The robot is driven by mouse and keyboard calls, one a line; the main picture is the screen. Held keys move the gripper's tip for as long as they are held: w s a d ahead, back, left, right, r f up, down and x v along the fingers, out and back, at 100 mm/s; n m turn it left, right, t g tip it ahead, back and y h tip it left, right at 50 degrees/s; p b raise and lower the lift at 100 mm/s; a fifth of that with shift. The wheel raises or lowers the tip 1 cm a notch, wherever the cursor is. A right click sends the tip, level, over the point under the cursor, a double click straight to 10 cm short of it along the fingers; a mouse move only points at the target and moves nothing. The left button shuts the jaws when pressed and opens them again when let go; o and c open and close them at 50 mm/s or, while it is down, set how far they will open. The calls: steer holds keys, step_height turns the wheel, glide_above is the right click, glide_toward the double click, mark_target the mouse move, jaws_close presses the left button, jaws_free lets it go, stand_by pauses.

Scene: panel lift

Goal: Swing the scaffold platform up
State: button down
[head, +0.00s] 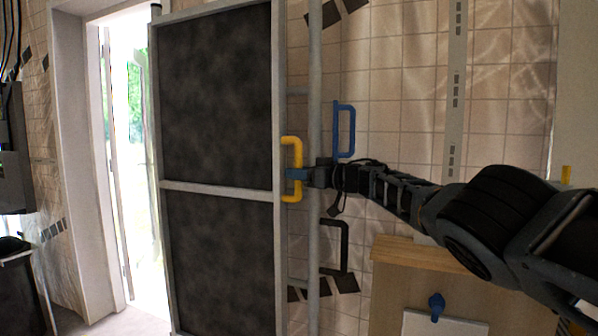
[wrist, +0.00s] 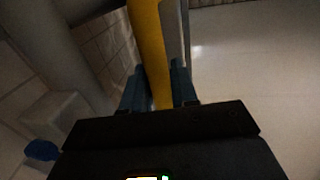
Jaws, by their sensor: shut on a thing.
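The scaffold platform (head: 215,95) is a dark panel in a grey metal frame with a crossbar, standing upright in the head view. A yellow handle (head: 297,143) is fixed on its right edge; it also shows in the wrist view (wrist: 150,45). My gripper (head: 294,174) is shut on the yellow handle's upright bar, near its middle. In the wrist view my blue fingers (wrist: 157,88) stand on both sides of the yellow bar. The platform's lower end is cut off by the picture's edge.
A grey vertical pole (head: 314,230) stands just right of the platform. A blue handle (head: 344,130) and a black handle (head: 343,245) are near the tiled wall. A wooden cabinet (head: 400,290) stands below my arm. A bright doorway (head: 135,150) opens at left.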

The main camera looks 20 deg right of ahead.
steer(key=shift+w+d+r, duration=0.15)
steer(key=shift+w+d, duration=0.15)
steer(key=shift+d, duration=0.25)
steer(key=c, duration=1)
jaws_free()
steer(key=shift+w+f, duration=0.2)
steer(key=shift+c, duration=0.2)
steer(key=shift+d, duration=0.2)
steer(key=p+v, duration=0.1)
steer(key=v, duration=0.6)
steer(key=shift+s+a, duration=0.2)
steer(key=shift+s, duration=0.15)
